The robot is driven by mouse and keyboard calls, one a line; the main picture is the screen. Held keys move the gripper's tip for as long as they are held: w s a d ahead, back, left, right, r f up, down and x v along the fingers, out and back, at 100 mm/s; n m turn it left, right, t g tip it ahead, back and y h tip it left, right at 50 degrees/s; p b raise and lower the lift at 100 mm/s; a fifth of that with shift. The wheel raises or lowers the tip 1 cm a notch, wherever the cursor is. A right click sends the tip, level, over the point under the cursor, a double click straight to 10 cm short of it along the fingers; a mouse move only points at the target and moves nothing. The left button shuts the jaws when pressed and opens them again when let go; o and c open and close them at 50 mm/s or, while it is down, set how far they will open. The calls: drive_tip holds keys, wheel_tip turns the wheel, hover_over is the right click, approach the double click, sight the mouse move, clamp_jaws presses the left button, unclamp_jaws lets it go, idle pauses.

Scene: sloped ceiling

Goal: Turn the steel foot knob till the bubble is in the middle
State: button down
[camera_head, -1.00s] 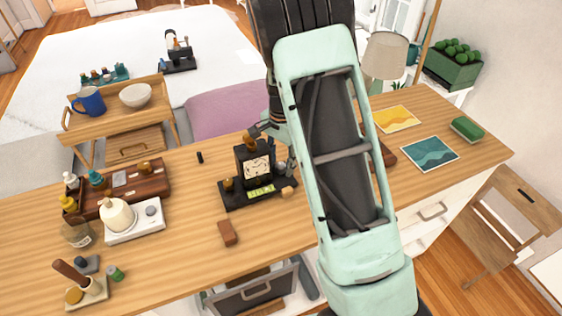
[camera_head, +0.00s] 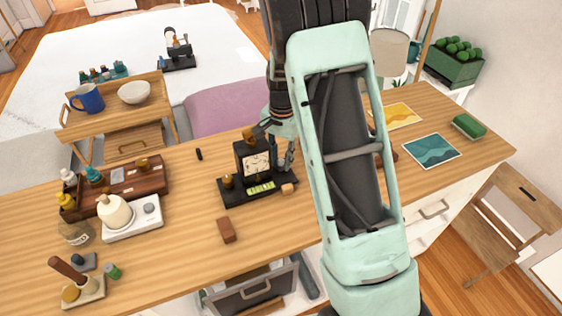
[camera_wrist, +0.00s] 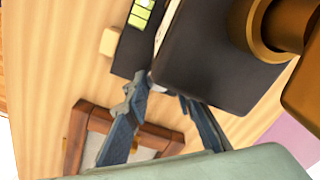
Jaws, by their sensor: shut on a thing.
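A black instrument (camera_head: 256,165) with a white dial face stands on a black base at the middle of the desk. A yellow-green bubble level (camera_head: 261,188) lies on the base's front; it also shows in the wrist view (camera_wrist: 145,12). The bubble is too small to place surely. My gripper (camera_head: 284,165) is at the base's right rear, beside the dial housing. In the wrist view my gripper (camera_wrist: 166,92) has its fingertips around the steel foot knob (camera_wrist: 156,84), which is mostly hidden by the housing and fingers. A brass knob (camera_head: 228,181) stands at the base's left.
A small brown block (camera_head: 227,230) lies in front of the instrument. A wooden case (camera_head: 148,178) and a white device (camera_head: 133,219) stand to the left. A brown-framed tray (camera_wrist: 76,140) lies just beyond my fingers. Prints and a green brush (camera_head: 469,126) lie at right.

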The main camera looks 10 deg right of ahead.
drive_tip(key=shift+n, duration=0.5)
drive_tip(key=c, duration=1.7)
unclamp_jaws()
drive_tip(key=shift+o, duration=0.2)
